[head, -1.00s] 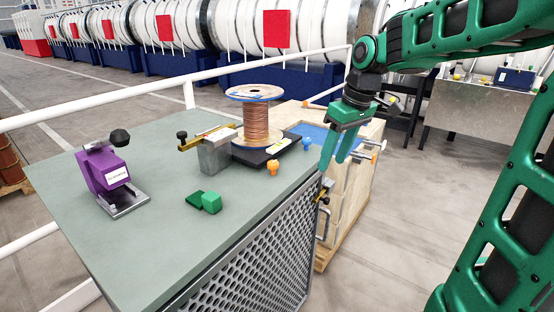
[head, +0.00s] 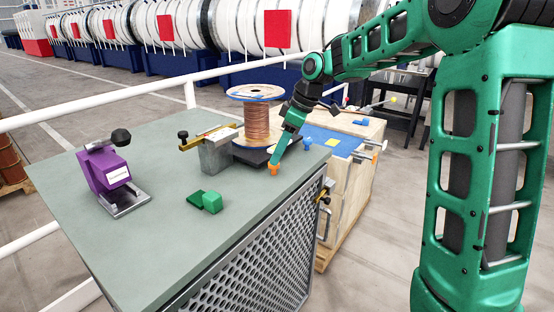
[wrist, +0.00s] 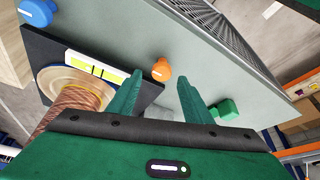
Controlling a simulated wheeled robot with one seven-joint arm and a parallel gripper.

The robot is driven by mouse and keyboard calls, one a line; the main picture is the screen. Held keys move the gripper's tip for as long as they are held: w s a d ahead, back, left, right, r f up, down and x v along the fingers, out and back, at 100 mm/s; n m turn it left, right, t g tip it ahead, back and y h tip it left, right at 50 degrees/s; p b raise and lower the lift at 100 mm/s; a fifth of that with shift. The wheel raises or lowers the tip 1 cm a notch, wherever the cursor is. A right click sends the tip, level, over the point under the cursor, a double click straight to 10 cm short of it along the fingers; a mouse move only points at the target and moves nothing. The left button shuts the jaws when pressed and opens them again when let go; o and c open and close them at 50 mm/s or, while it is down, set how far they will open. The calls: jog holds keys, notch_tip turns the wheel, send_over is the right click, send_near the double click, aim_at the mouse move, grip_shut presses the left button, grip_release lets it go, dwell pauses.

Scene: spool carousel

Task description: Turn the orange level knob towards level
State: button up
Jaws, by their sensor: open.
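The orange level knob (head: 273,169) stands on the grey-green bench top at the front of the black spool base. It also shows in the wrist view (wrist: 161,69), just ahead of the gap between my fingers. My gripper (head: 277,160) points down at the knob in the head view, its fingertips close above or beside it; I cannot tell whether they touch. In the wrist view the two green fingers (wrist: 160,85) are apart with nothing between them. A level vial (wrist: 92,66) with yellow-green fluid lies on the black base (wrist: 40,57). The copper spool (head: 256,122) stands on that base.
Green blocks (head: 211,202), a purple device (head: 104,172) and a grey block with a brass arm (head: 215,152) are on the bench (head: 150,250). A wooden crate (head: 350,185) adjoins it.

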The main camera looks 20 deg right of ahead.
aim_at(274, 168)
jog(key=shift+x, duration=1.65)
jog(key=shift+r, duration=0.1)
jog(key=c, duration=1)
jog(key=shift+d, duration=0.2)
jog(key=shift+m, duration=0.3)
jog(key=shift+c, duration=0.2)
jog(key=m+t+h, duration=0.1)
jog(key=m, duration=0.2)
jog(key=shift+a+m, duration=0.1)
jog(key=shift+m, duration=0.2)
jog(key=shift+a+r+m+t+h, duration=0.1)
jog(key=shift+m+t+h, duration=0.35)
jog(key=shift+m, duration=0.95)
jog(key=shift+a+m+t+h, duration=0.1)
jog(key=shift+m+t+h, duration=0.3)
jog(key=shift+m, duration=1)
jog(key=shift+h, duration=0.25)
